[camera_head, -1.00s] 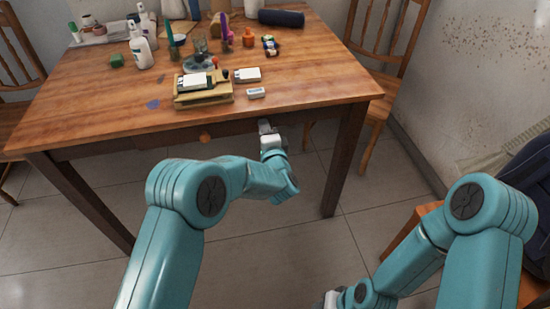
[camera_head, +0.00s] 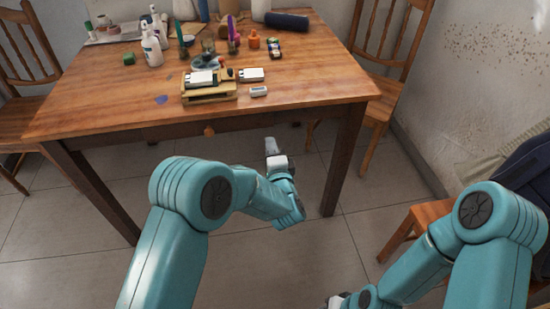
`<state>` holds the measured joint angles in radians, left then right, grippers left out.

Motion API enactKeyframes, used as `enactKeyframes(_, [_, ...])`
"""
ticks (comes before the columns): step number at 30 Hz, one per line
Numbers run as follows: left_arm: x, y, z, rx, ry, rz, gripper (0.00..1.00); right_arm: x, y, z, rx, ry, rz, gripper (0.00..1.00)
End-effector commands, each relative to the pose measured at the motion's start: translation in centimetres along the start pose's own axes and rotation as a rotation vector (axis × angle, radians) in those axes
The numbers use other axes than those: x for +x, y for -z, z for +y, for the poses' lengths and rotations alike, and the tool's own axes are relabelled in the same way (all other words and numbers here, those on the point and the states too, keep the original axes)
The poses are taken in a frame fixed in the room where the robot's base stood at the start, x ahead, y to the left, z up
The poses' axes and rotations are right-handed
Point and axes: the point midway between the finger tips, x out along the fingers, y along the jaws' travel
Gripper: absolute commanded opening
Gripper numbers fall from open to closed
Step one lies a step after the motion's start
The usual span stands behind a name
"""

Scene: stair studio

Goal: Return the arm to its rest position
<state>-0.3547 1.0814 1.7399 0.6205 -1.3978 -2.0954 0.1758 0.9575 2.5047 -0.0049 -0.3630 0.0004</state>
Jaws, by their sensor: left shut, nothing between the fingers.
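My left arm comes in from the lower left in the head view, bent at a teal elbow. Its left gripper (camera_head: 271,148) is shut and empty, in front of and below the table's front edge, apart from the table. My right arm stands at the lower right, bent downward. Only a small pale part of its end shows at the bottom edge, so the state of the right gripper's fingers is hidden.
The wooden table (camera_head: 310,82) holds several bottles, a small wooden box (camera_head: 209,97) and small white boxes. A wooden chair (camera_head: 388,75) stands behind its right side, another chair (camera_head: 22,115) at left. A seat (camera_head: 425,215) with a dark bag (camera_head: 530,185) is at right.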

Motion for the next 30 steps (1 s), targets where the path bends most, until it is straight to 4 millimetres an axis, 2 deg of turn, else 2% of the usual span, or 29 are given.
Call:
enactKeyframes(3, [-2.2, 0.1, -0.1, 0.002, -0.001, 0.004, 0.00, -0.4, 0.0, -0.1, 0.000, 0.000, 0.000, 0.43])
enactKeyframes(6, [-3.5, 0.1, 0.0, 0.002, -0.001, 0.002, 0.00, -0.5, 0.0, -0.2, 0.000, 0.000, 0.000, 0.43])
enactKeyframes(14, [-4.5, -0.1, 0.1, 0.001, -0.001, -0.004, 0.00, -0.5, 0.0, -0.2, 0.000, 0.000, 0.000, 0.43])
enactKeyframes(17, [-3.5, -2.3, 0.8, 0.003, -0.014, -0.049, 0.00, -0.5, 0.0, -0.2, 0.000, 0.000, 0.000, 0.43])
enactKeyframes(19, [-2.2, -5.7, 1.8, 0.008, -0.035, -0.112, 0.00, -0.5, 0.0, -0.2, 0.000, 0.000, 0.000, 0.43])
enactKeyframes(20, [-1.9, -7.5, 2.5, 0.017, -0.053, -0.140, 0.00, -0.5, 0.0, -0.2, 0.000, 0.000, 0.000, 0.43])
enactKeyframes(22, [-1.8, -12.0, 5.4, 0.046, -0.133, -0.168, 0.00, -0.5, 0.0, -0.2, 0.000, 0.000, 0.000, 0.43])
enactKeyframes(24, [-3.0, -15.2, 9.6, -0.023, -0.279, -0.139, 0.00, -0.5, 0.0, -0.2, 0.000, 0.000, 0.000, 0.43])
enactKeyframes(25, [-4.0, -16.1, 11.5, -0.089, -0.354, -0.123, 0.00, -0.5, 0.0, -0.2, 0.000, 0.000, 0.000, 0.43])
enactKeyframes(27, [-7.2, -17.4, 15.7, -0.283, -0.543, -0.105, 0.00, -0.5, 0.0, -0.2, 0.000, 0.000, 0.000, 0.43])
enactKeyframes(29, [-10.6, -17.6, 18.6, -0.464, -0.711, -0.118, 0.00, -0.5, 0.0, -0.2, 0.000, 0.000, 0.000, 0.43])
enactKeyframes(30, [-13.1, -17.6, 20.2, -0.582, -0.823, -0.141, 0.00, -0.5, 0.0, -0.2, 0.000, 0.000, 0.000, 0.43])
